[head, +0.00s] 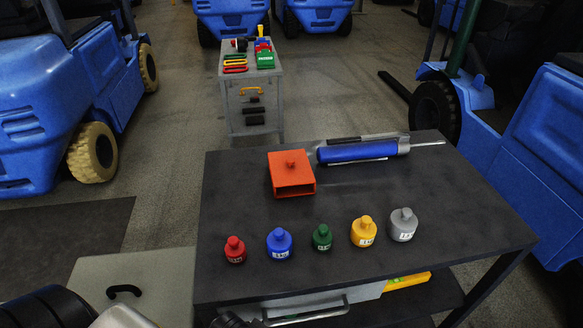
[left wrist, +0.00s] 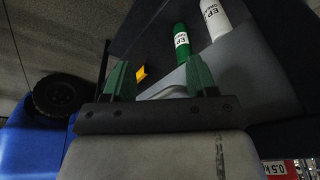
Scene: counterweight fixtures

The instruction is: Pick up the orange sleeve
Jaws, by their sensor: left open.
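The orange sleeve (head: 291,174) is a flat, box-like piece with an open front end and a small knob on top. It lies on the dark tabletop (head: 440,195), left of the middle, in the head view. My left gripper (left wrist: 158,78) shows in the left wrist view with its two green fingers apart and nothing between them. The sleeve is not recognisable in that view. In the head view only dark and grey parts of my arm show at the bottom left, away from the sleeve. My right gripper is not in view.
Several knobbed weights, such as the red one (head: 235,250) and the grey one (head: 403,225), stand in a row before the sleeve. A blue-and-silver tool (head: 362,150) lies behind it to the right. A grey cart (head: 252,105) and blue forklifts (head: 65,115) stand beyond.

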